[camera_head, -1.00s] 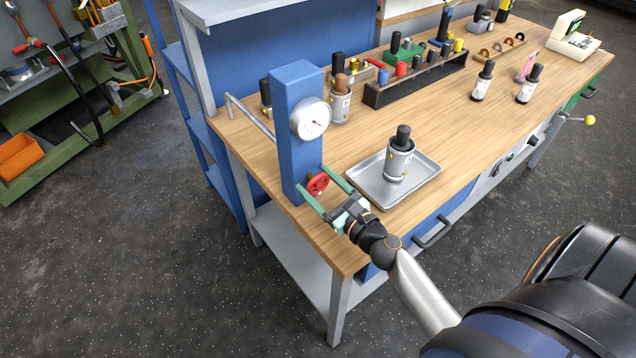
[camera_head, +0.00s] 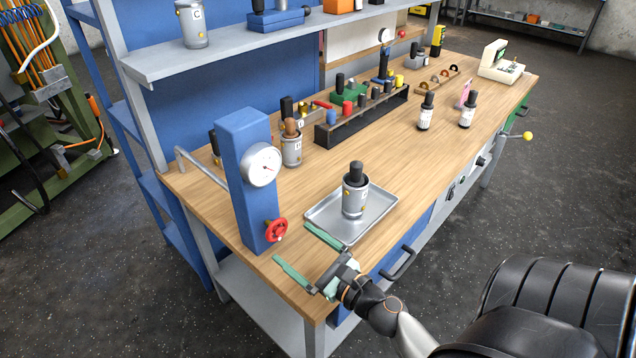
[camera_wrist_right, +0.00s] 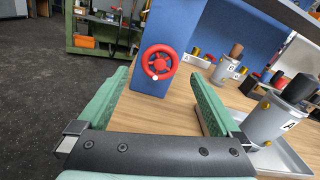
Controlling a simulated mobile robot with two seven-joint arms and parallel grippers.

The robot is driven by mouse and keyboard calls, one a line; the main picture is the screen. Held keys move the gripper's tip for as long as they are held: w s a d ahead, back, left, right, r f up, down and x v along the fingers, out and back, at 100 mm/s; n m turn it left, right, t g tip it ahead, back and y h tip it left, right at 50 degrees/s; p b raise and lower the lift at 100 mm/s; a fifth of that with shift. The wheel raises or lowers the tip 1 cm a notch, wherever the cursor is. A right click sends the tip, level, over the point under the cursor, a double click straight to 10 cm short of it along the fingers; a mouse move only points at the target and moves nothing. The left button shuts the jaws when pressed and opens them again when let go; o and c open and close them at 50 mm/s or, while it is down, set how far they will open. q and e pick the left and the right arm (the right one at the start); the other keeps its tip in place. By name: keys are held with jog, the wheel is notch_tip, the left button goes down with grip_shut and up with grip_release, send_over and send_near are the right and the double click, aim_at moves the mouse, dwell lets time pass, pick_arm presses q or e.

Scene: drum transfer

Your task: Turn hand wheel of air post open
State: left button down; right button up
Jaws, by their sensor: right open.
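The air post (camera_head: 249,178) is a blue upright column at the near left corner of the wooden bench, with a round white gauge (camera_head: 262,165) on its face. Its red hand wheel (camera_head: 276,230) sits low on that face. In the right wrist view the red wheel (camera_wrist_right: 160,62) shows face-on beyond the fingers. My right gripper (camera_head: 291,243) is open and empty, its green fingers pointing toward the wheel but apart from it. In the right wrist view the gripper (camera_wrist_right: 158,88) has its fingers to either side below the wheel. My left gripper is not in view.
A metal tray (camera_head: 322,217) holding a silver canister with a black top (camera_head: 355,190) is close beside my right gripper. A black rack (camera_head: 362,118) and more canisters stand further back. The bench front edge has a handle (camera_head: 399,264).

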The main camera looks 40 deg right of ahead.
jog(key=s, duration=0.2)
jog(key=s+b, duration=0.1)
jog(key=s, duration=0.1)
jog(key=shift+s+d+f, duration=0.15)
jog(key=shift+d, duration=0.05)
jog(key=shift+s, duration=0.65)
